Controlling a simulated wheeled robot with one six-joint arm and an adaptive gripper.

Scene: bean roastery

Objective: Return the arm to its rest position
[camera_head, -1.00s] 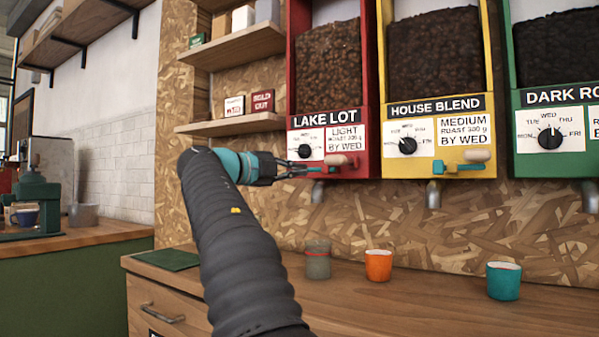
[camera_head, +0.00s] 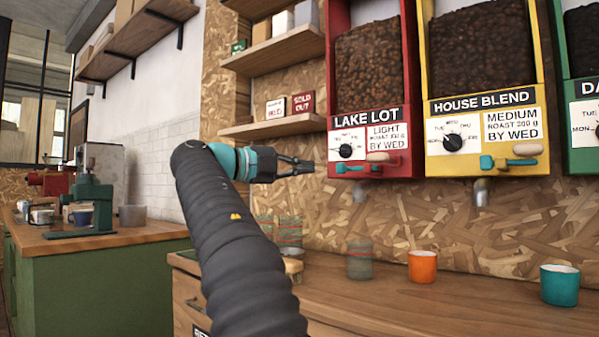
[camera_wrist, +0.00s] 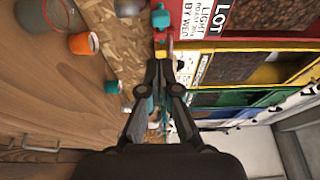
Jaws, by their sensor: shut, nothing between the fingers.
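My gripper (camera_head: 308,166) is at the end of my raised arm, left of the red LAKE LOT dispenser (camera_head: 397,110) and its lever (camera_head: 362,166). A gap shows between the fingertips and the dispenser in the head view. The gripper is shut and holds nothing. In the wrist view the gripper (camera_wrist: 165,65) points toward the row of dispensers, with the LAKE LOT lever (camera_wrist: 160,18) beyond its tips. My arm is bent and extends up from the bottom of the head view.
On the wooden counter (camera_head: 480,312) stand a grey jar (camera_head: 360,260), an orange cup (camera_head: 422,266) and a teal cup (camera_head: 559,285). A yellow HOUSE BLEND dispenser (camera_head: 485,100) hangs right of the red one. Shelves (camera_head: 280,50) are above the gripper. A green grinder (camera_head: 88,192) stands left.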

